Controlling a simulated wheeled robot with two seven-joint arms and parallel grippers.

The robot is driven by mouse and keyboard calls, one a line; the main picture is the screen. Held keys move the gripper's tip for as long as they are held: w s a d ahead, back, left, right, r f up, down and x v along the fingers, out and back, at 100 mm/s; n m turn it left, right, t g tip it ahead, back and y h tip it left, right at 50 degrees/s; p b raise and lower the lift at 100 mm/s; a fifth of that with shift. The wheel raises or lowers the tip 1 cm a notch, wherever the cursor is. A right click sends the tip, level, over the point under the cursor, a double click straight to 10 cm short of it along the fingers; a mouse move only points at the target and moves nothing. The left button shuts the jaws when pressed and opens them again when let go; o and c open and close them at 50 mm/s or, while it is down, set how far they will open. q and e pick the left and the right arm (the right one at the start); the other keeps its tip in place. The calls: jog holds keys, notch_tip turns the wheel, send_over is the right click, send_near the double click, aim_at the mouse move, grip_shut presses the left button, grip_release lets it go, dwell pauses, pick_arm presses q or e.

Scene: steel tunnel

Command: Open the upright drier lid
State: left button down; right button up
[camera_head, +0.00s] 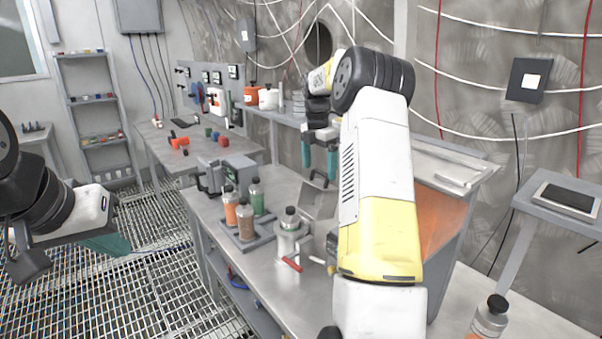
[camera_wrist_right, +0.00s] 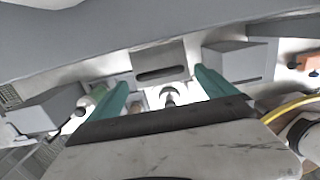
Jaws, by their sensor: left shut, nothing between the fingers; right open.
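My right gripper (camera_head: 320,163) hangs over the steel bench, its teal fingers pointing down. A grey metal unit with a sloped face (camera_head: 318,200) stands just below it, partly hidden by my right arm; I cannot tell for certain that it is the drier. In the right wrist view my right gripper (camera_wrist_right: 160,94) is open and empty. A grey plate with a dark slot (camera_wrist_right: 160,62) shows between and beyond its fingers; I cannot tell whether it is the lid or whether anything touches it. My left gripper (camera_head: 108,244) is shut and empty, over the floor grating at the left.
A tray (camera_head: 243,240) with several capped bottles and a metal holder (camera_head: 288,247) with a bottle stand on the bench. A red-handled item (camera_head: 292,264) lies near the holder. A large cabinet with an orange panel (camera_head: 440,220) is right of my right arm. Wall cables hang behind.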

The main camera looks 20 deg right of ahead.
aim_at(317, 184)
jog(key=shift+a+r, duration=0.15)
jog(key=shift+r, duration=2.45)
